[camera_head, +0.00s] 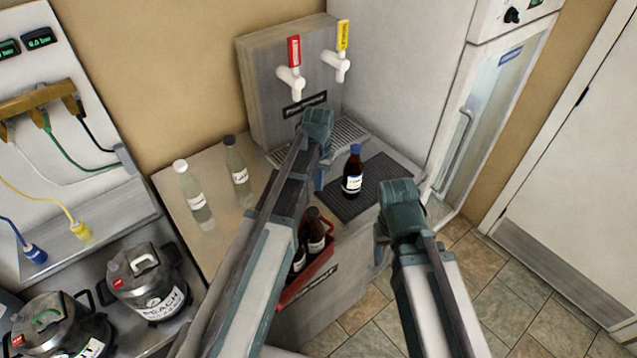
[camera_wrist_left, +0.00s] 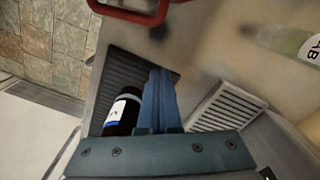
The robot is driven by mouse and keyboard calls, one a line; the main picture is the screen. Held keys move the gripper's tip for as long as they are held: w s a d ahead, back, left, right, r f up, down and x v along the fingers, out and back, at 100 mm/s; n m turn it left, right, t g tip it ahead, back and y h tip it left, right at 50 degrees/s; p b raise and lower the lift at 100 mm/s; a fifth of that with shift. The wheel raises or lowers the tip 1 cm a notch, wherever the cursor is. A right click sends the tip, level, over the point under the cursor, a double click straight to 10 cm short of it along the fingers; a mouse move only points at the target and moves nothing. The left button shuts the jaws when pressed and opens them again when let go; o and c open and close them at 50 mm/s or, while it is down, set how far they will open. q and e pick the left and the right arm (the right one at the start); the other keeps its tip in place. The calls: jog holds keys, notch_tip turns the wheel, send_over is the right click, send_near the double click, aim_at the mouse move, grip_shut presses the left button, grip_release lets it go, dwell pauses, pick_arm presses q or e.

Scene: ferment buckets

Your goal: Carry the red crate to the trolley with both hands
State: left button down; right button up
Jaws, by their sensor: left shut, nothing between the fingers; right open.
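The red crate (camera_head: 308,277) stands near the counter's front edge, holding dark bottles (camera_head: 315,230); my left arm hides its left part. Part of its red rim also shows at the top of the left wrist view (camera_wrist_left: 128,12). My left gripper (camera_head: 320,178) is beyond the crate, over the counter near the drip tray. Its fingers are shut and empty in the left wrist view (camera_wrist_left: 158,78), beside a dark bottle. My right gripper (camera_head: 384,232) is open, right of the crate and apart from it; its fingertips are mostly hidden. I see no trolley.
A blue-capped dark bottle (camera_head: 353,172) stands on the black mat (camera_head: 375,192). Two pale bottles (camera_head: 193,190) (camera_head: 238,160) stand at the counter's left. The tap tower (camera_head: 262,90) is behind; metal kegs (camera_head: 150,285) sit lower left. Tiled floor (camera_head: 500,295) is clear at right.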

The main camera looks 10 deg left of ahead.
pick_arm(q)
notch_tip(320, 180, down, 6)
jog(key=b, duration=0.4)
jog(key=shift+r, duration=0.2)
jog(key=s, duration=0.3)
jog(key=shift+s+a+r, duration=0.1)
jog(key=shift+a+r, duration=0.1)
jog(key=shift+r, duration=0.2)
jog(key=shift+s, duration=0.35)
jog(key=shift+s+a, duration=0.15)
jog(key=shift+s, duration=0.9)
jog(key=shift+w, duration=0.25)
